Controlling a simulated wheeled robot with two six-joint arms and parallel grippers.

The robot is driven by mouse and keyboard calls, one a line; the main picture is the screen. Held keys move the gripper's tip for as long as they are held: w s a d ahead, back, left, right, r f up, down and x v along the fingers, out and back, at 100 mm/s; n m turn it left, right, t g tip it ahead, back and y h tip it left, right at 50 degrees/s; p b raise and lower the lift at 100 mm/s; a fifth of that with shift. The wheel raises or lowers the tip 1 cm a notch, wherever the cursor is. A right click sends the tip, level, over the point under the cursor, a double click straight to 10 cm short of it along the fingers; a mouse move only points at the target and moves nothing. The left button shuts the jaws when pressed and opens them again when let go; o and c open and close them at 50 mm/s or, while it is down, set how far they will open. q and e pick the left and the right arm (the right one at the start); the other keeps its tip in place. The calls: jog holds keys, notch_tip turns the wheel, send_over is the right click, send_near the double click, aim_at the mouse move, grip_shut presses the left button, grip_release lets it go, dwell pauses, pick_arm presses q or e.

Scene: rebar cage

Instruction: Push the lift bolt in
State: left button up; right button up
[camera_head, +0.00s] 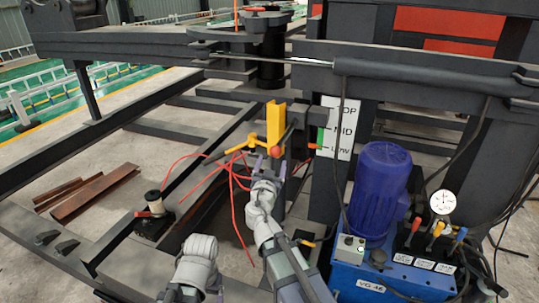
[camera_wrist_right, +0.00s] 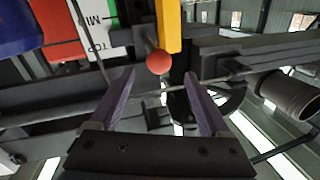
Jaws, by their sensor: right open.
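A red ball knob (camera_head: 277,152), which looks like the end of the lift bolt, sits just below a yellow upright bar (camera_head: 274,124) on the dark frame. In the right wrist view the red knob (camera_wrist_right: 159,62) shows beyond the fingertips, roughly midway between them, with the yellow bar (camera_wrist_right: 170,25) behind it. My right gripper (camera_head: 271,166) is open and empty, just below the knob; its fingers also show apart in the wrist view (camera_wrist_right: 159,76). Contact with the knob cannot be made out. My left arm's wrist (camera_head: 197,260) is low in the head view; its fingers are not clear.
A label sign (camera_head: 341,128) reading TOP, MID, Low stands right of the bar. A yellow-orange handle (camera_head: 241,145) and red cables lie left of it. A blue motor (camera_head: 378,190) on a blue pump unit with a gauge (camera_head: 442,202) is at right. Dark beams surround the gripper.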

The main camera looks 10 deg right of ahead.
aim_at(275, 155)
jog(key=x, duration=0.8)
jog(key=shift+s, duration=0.1)
jog(key=shift+c, duration=0.3)
grip_shut()
dwell(0.6)
